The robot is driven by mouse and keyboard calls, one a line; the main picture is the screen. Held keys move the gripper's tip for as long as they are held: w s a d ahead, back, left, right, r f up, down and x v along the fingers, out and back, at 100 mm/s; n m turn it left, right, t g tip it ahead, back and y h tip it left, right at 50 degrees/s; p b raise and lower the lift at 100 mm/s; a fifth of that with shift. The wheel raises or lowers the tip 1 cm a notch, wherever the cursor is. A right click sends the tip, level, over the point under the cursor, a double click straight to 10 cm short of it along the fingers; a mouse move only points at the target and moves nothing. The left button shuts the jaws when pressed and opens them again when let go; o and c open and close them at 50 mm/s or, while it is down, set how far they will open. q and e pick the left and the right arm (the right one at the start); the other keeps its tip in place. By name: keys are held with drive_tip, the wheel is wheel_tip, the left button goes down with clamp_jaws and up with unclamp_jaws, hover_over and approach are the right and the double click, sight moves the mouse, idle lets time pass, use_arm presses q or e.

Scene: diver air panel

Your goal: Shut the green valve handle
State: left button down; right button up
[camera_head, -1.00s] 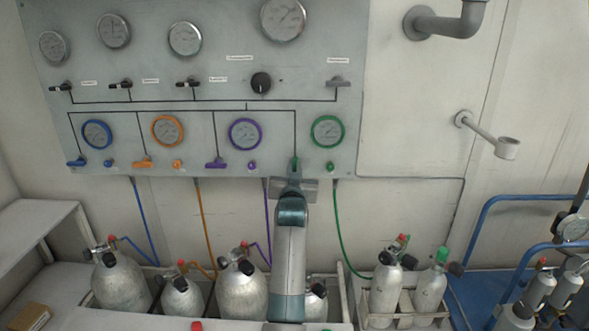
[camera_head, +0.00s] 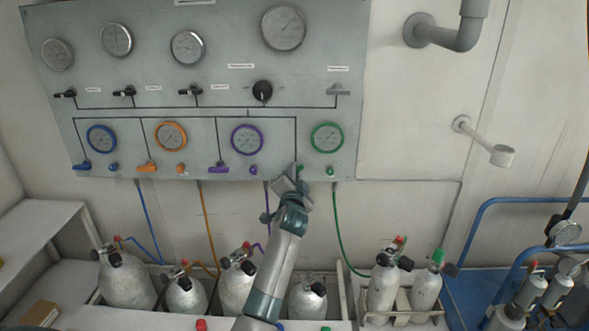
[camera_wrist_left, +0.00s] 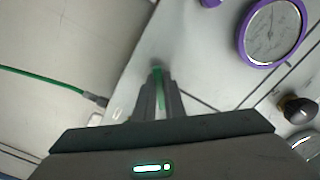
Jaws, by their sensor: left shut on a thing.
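The green valve handle (camera_head: 299,167) is on the lower edge of the wall panel, left of and below the green-rimmed gauge (camera_head: 327,137). My left gripper (camera_head: 296,173) is at the handle and covers most of it in the head view. In the left wrist view my left gripper's fingers (camera_wrist_left: 158,95) are closed around the green handle (camera_wrist_left: 159,88), with a thin green strip showing between them. The handle's exact angle is hard to read. My right gripper is not in view.
Blue, orange and purple (camera_head: 218,167) valve handles line the panel (camera_head: 200,70) to the left, each with a gauge above. A small green knob (camera_head: 330,170) sits just right of the gripper. Gas cylinders (camera_head: 383,290) stand below. A wall arm (camera_head: 485,142) juts out at the right.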

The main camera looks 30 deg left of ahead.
use_arm(q)
drive_tip(key=shift+r+m+p, duration=0.2)
drive_tip(key=shift+m+p, duration=0.25)
drive_tip(key=shift+m, duration=0.55)
drive_tip(key=m+p, duration=0.1)
drive_tip(key=m, duration=0.1)
drive_tip(key=shift+a+m, duration=0.1)
drive_tip(key=shift+m, duration=0.2)
drive_tip(key=shift+m+p, duration=0.75)
drive_tip(key=shift+m, duration=0.85)
drive_tip(key=c, duration=1.8)
unclamp_jaws()
drive_tip(key=shift+c, duration=0.2)
drive_tip(key=shift+f, duration=0.1)
